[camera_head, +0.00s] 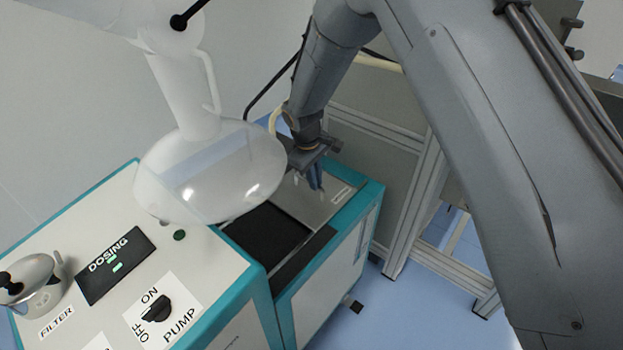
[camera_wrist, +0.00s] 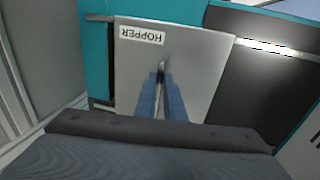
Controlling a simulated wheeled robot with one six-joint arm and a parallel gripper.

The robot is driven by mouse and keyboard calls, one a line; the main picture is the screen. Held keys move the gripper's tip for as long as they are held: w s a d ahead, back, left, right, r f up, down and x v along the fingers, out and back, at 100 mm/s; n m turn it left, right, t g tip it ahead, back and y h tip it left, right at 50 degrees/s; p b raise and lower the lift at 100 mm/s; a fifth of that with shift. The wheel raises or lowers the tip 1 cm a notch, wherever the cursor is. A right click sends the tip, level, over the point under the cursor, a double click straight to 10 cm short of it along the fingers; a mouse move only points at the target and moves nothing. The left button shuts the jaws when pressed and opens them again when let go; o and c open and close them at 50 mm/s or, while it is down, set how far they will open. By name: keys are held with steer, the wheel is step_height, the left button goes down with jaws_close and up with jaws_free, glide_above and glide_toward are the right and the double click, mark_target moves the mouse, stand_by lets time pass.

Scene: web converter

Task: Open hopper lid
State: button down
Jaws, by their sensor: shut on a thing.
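The hopper lid is a flat grey metal panel (camera_head: 312,207) on top of the teal-edged machine, and it fills the middle of the wrist view (camera_wrist: 195,75). It carries a white label reading HOPPER (camera_wrist: 142,35). A small metal handle (camera_wrist: 164,64) stands up from the lid. My gripper (camera_head: 316,182) reaches down over the lid from above. Its blue fingers, seen in the wrist view (camera_wrist: 161,84), are shut on the handle, and their tips partly hide it.
A dark rectangular area (camera_head: 262,238) lies beside the lid; I cannot tell its depth. A clear rounded vessel (camera_head: 212,175) hangs close on the left. A control panel with a PUMP knob (camera_head: 157,308) is at front left. A metal frame (camera_head: 412,205) stands on the right.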

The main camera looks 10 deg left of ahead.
mark_target(315, 197)
steer(key=c, duration=1.8)
jaws_free()
steer(key=shift+c, duration=0.2)
step_height(315, 197, up, 10)
steer(key=b, duration=0.3)
steer(key=shift+d, duration=0.1)
